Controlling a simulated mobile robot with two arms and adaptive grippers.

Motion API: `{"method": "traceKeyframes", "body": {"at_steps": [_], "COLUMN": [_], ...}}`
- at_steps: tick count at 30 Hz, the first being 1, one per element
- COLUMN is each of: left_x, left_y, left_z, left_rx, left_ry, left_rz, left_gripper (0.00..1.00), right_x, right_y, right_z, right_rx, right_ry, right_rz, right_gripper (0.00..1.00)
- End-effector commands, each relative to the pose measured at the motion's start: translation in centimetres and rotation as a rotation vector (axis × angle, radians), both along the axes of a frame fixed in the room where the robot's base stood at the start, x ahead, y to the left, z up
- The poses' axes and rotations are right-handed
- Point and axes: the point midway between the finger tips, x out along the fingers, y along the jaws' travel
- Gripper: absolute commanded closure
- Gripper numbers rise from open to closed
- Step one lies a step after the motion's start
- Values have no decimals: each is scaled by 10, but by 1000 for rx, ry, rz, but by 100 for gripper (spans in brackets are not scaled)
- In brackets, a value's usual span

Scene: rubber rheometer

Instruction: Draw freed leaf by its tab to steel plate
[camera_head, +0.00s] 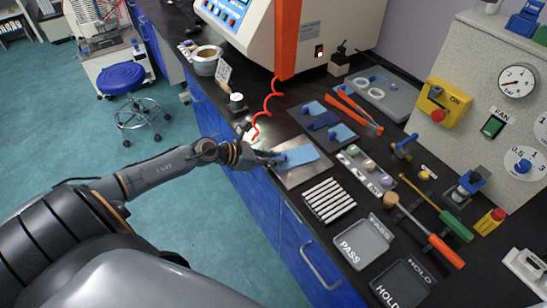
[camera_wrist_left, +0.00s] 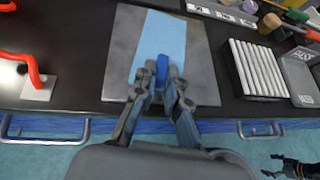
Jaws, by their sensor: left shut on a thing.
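The light blue leaf (camera_head: 305,154) lies flat over the steel plate (camera_head: 291,180), running from its near part toward its far edge. In the left wrist view the leaf (camera_wrist_left: 165,35) covers the middle of the plate (camera_wrist_left: 117,70), with bare metal on both sides. Its darker blue tab (camera_wrist_left: 162,64) is at the near end, between the fingertips. My left gripper (camera_head: 273,158) is low over the plate's near left side, its fingers (camera_wrist_left: 161,80) shut on the tab. Part of a dark gripper (camera_wrist_left: 288,167), likely my right one, shows small at the wrist view's lower right corner, over the floor.
Behind the plate, more blue pieces with tabs (camera_head: 341,133) lie on a dark surface, beside red-handled tongs (camera_head: 360,114). A rack of white strips (camera_head: 328,200) and the PASS tray (camera_head: 362,243) stand to the right.

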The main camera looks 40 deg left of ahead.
Motion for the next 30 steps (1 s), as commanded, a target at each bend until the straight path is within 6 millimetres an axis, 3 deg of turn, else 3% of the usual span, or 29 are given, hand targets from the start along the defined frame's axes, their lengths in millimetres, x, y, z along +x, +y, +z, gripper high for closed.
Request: {"method": "traceKeyframes", "body": {"at_steps": [6, 7, 11, 20, 30], "left_x": [0, 0, 0, -1, -20], "left_y": [0, 0, 0, 0, 8], "left_z": [0, 0, 0, 1, 15], "left_rx": [-1, -1, 0, 1, 2], "left_ry": [-1, -1, 0, 1, 1], "left_rz": [0, 0, 0, 0, 0], "left_gripper": [100, 86, 62, 62, 62], "right_x": [0, 0, 0, 0, 0], "right_y": [0, 0, 0, -1, -4], "right_z": [0, 0, 0, 1, 11], "right_rx": [1, 1, 0, -1, -5], "right_ry": [0, 0, 0, 1, 0], "right_rz": [0, 0, 0, 0, 1], "right_gripper": [6, 6, 6, 6, 6]}}
